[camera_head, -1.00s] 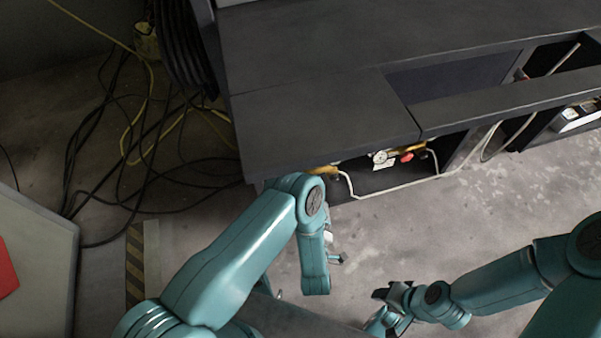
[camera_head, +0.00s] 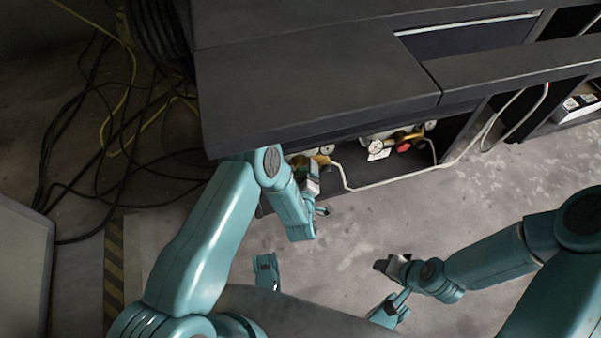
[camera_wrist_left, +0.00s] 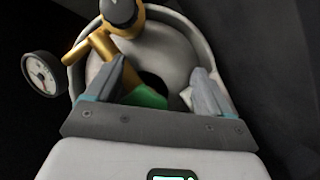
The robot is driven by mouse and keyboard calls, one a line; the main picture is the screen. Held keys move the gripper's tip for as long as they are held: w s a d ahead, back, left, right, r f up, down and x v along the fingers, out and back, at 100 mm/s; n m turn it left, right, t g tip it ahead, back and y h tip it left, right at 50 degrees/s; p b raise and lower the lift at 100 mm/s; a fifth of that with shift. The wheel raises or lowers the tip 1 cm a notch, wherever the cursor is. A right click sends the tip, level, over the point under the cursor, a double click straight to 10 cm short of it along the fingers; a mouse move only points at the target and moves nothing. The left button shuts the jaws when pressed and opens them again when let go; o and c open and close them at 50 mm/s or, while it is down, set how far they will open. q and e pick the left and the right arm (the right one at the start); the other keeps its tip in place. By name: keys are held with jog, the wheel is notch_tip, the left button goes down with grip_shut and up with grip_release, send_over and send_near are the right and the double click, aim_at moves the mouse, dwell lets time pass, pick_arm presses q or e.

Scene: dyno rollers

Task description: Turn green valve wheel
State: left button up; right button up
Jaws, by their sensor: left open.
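A green part, which looks like the valve wheel (camera_wrist_left: 148,97), shows between the fingers of my open left gripper (camera_wrist_left: 158,82) in the left wrist view. Most of it is hidden by the left finger and the gripper body. It sits by a brass fitting (camera_wrist_left: 98,48) in front of a pale rounded tank (camera_wrist_left: 165,55). I cannot tell whether a finger touches it. In the head view my left gripper (camera_head: 308,178) is at the bench's lower opening, partly hidden by its arm. My right gripper (camera_head: 390,285) hangs over the floor, away from the bench; its jaws are unclear.
A dark bench top (camera_head: 320,85) overhangs the opening. A gauge (camera_wrist_left: 42,72) stands left of the fitting. A red knob (camera_head: 404,147) and a pale hose (camera_head: 400,183) are farther right. Black and yellow cables (camera_head: 80,150) lie on the floor at left.

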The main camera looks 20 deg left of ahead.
pick_arm(q)
jog(key=r, duration=0.3)
jog(key=shift+s+a+t, duration=0.15)
jog(key=shift+s+t, duration=0.1)
jog(key=shift+t, duration=0.05)
jog(key=shift+w+a, duration=0.15)
jog(key=shift+w+d+f, duration=0.1)
jog(key=shift+w+f, duration=0.1)
jog(key=shift+f, duration=0.25)
jog(key=shift+w+d+f, duration=0.1)
jog(key=shift+w+f, duration=0.05)
jog(key=shift+f, duration=0.25)
jog(key=shift+s+a+r, duration=0.1)
jog(key=shift+r, duration=0.1)
jog(key=shift+c, duration=0.6)
jog(key=shift+s+a+r, duration=0.1)
jog(key=shift+s+r, duration=0.05)
jog(key=shift+r, duration=0.3)
jog(key=c, duration=0.5)
jog(key=shift+f, duration=0.25)
jog(key=c, duration=0.4)
pick_arm(e)
jog(key=shift+s+d+r, duration=0.2)
jog(key=shift+s+r, duration=0.2)
jog(key=shift+r, duration=0.1)
jog(key=shift+r, duration=0.1)
